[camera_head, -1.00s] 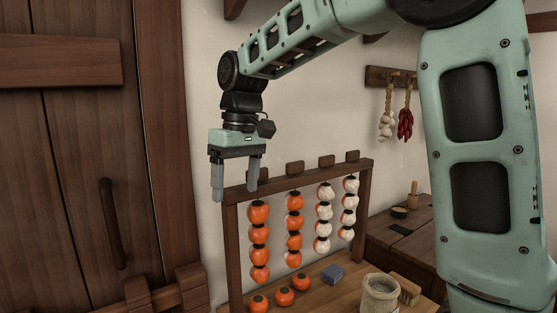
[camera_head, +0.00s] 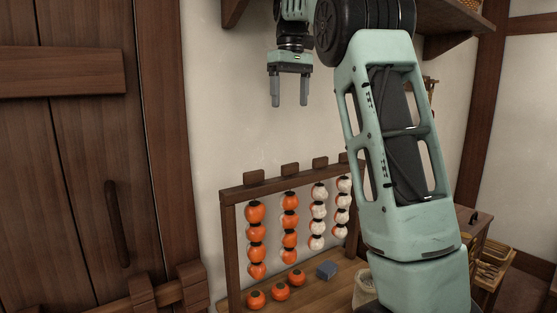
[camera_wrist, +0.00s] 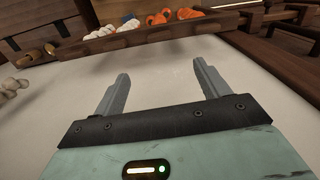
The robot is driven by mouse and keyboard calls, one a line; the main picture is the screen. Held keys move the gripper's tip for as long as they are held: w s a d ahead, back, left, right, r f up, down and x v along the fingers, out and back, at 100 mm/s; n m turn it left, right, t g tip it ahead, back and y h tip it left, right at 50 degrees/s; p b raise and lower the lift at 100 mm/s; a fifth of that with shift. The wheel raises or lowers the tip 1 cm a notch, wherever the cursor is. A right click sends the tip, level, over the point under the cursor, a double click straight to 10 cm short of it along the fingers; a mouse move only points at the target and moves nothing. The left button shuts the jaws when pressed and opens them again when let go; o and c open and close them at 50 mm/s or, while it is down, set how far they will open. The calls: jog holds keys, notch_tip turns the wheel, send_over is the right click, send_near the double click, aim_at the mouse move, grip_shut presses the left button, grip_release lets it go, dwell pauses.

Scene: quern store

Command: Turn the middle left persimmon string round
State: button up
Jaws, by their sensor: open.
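The middle left persimmon string (camera_head: 290,228) is the second from the left on the wooden rack (camera_head: 231,262). It hangs straight and shows orange fruit with dark gaps between them. The far left string (camera_head: 256,240) is orange too. The middle right string (camera_head: 318,217) and far right string (camera_head: 343,207) look mostly white with orange patches. Each string hangs below a wooden tab on the top bar. My gripper (camera_head: 289,103) is open and empty, fingers down, well above the top bar. In the wrist view, the open fingers (camera_wrist: 160,85) have bare wall between them, and the strings lie beyond.
Several loose persimmons (camera_head: 281,291) and a blue-grey block (camera_head: 326,270) lie on the bench before the rack. A pale sack (camera_head: 364,290) is partly hidden behind my arm. A wooden door (camera_head: 90,180) stands left; a shelf (camera_head: 450,20) is above right. Wall space above the rack is clear.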

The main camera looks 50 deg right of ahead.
aim_at(290, 164)
notch_tip(290, 164, down, 17)
jog(key=shift+f+p, duration=0.1)
jog(key=shift+p, duration=0.3)
